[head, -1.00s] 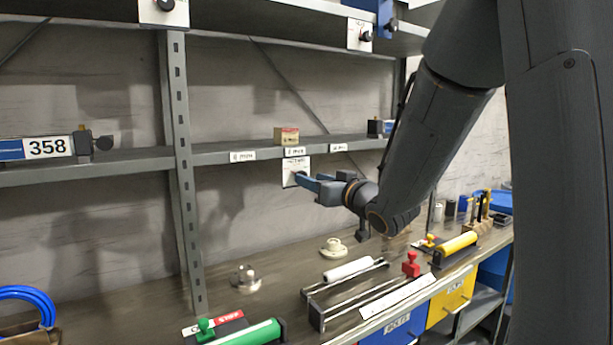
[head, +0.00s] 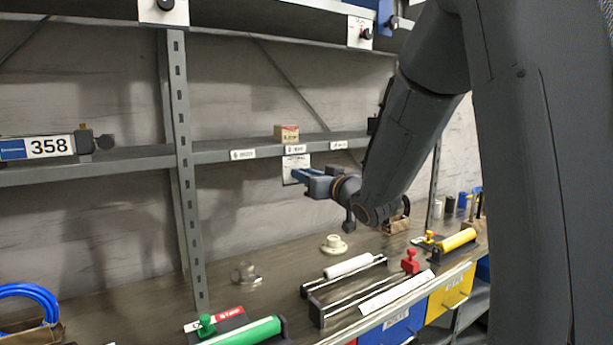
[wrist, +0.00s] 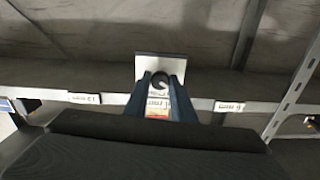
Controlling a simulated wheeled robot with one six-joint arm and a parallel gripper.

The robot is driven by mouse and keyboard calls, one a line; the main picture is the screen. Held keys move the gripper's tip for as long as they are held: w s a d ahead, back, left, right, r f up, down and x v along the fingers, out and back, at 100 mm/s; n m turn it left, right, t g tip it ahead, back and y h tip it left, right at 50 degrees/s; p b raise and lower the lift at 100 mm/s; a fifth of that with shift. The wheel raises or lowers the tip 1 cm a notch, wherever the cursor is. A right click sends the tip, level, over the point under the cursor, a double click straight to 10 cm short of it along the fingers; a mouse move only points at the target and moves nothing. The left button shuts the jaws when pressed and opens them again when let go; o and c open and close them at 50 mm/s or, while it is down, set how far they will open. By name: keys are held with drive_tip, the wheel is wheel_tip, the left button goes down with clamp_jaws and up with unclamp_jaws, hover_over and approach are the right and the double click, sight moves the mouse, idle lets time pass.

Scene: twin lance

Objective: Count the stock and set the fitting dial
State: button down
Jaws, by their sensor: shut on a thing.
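A white dial plate (head: 290,164) hangs below the front edge of the middle shelf, under a small tan box (head: 286,133) that stands on the shelf. My gripper (head: 299,175) is at this plate. In the wrist view the plate (wrist: 146,67) lies just beyond my fingers, and a dark round knob (wrist: 158,78) sits between the fingertips. My gripper is shut on the dial knob. In the head view my fingers hide the knob. The print on the plate is too small to read. Other dials sit on white plates at the upper shelf (head: 360,33).
Shelf labels (head: 243,154) line the middle shelf (head: 225,152). A 358 sign (head: 48,146) is at the left. The bench below holds a white roller (head: 348,267), a red-knobbed fixture (head: 410,262), a yellow cylinder (head: 455,240) and a green cylinder (head: 245,331).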

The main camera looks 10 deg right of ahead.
drive_tip(key=shift+m+p, duration=0.3)
drive_tip(key=shift+m, duration=0.1)
drive_tip(key=m+p, duration=0.7)
drive_tip(key=m, duration=0.4)
drive_tip(key=shift+d, duration=0.1)
idle(0.3)
drive_tip(key=c, duration=1.5)
unclamp_jaws()
drive_tip(key=b+v, duration=0.2)
drive_tip(key=v, duration=0.5)
drive_tip(key=shift+s+d, duration=0.1)
drive_tip(key=shift+s, duration=0.25)
